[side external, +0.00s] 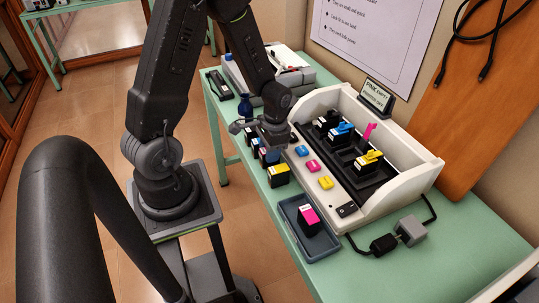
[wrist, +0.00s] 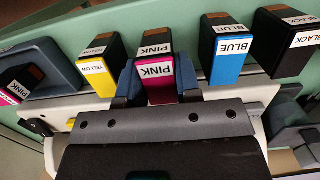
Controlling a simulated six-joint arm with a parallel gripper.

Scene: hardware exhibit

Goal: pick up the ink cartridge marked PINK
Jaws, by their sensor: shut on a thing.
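The cartridge marked PINK (wrist: 156,72) stands in a row of cartridges, between the yellow one (wrist: 96,68) and the blue one (wrist: 226,52). My gripper (wrist: 156,84) is shut on it, with a blue-grey finger on each side. In the side external view my gripper (side external: 270,143) reaches down over the row at the bench's front edge and largely hides the held cartridge. I cannot tell whether its base is clear of the bench.
A black cartridge (wrist: 287,42) stands beyond the blue one. A dark tray (side external: 322,245) holds another pink-faced cartridge (side external: 308,219). The white printer (side external: 415,165) has coloured latches, the pink one (side external: 369,131) raised.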

